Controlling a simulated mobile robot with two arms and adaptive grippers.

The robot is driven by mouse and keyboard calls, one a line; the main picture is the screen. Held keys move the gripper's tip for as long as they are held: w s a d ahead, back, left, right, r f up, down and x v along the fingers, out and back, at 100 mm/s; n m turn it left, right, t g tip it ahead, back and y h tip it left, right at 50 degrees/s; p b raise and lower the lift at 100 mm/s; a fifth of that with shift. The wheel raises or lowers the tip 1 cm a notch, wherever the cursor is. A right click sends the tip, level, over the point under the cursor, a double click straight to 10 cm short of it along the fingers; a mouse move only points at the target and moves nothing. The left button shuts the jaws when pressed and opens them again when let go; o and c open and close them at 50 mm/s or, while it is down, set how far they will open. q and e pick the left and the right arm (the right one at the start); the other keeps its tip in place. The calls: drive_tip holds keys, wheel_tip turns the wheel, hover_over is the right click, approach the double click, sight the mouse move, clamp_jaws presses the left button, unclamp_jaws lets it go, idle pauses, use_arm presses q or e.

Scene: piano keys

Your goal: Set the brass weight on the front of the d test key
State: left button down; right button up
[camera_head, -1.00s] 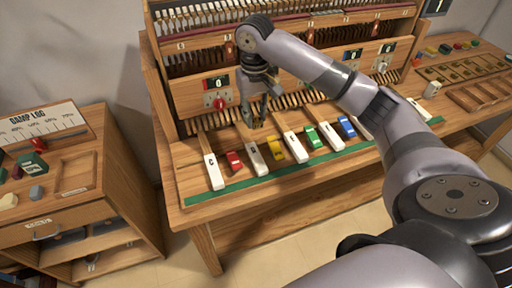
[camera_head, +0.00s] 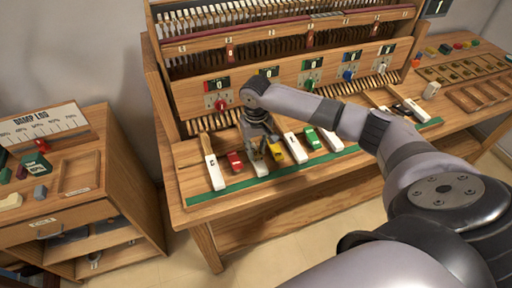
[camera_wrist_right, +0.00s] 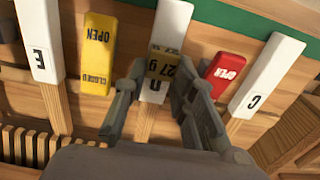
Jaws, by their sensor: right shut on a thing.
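The d test key (camera_wrist_right: 172,25) is a white-fronted wooden key in the middle of the right wrist view; its letter is partly covered. In the head view its white front (camera_head: 260,168) shows just below my gripper. My right gripper (camera_wrist_right: 158,72) is shut on the small brass weight (camera_wrist_right: 163,66), marked 27 g, held between its fingertips. The weight lies over the d key in the wrist view, just behind its front part. I cannot tell whether it touches the key. In the head view my right gripper (camera_head: 264,152) hides the weight. My left gripper is not in view.
A yellow block (camera_wrist_right: 97,50) and a red block (camera_wrist_right: 225,72) flank the d key closely. Beyond them are the E key (camera_wrist_right: 38,40) and C key (camera_wrist_right: 260,75). A green strip (camera_head: 225,190) runs along the bench's front edge. A dial panel (camera_head: 290,80) stands behind.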

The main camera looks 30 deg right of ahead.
sight(256, 151)
drive_tip(key=o, duration=0.9)
drive_tip(key=shift+f, duration=0.1)
wheel_tip(256, 151, up, 12)
drive_tip(key=b, duration=0.1)
idle(0.5)
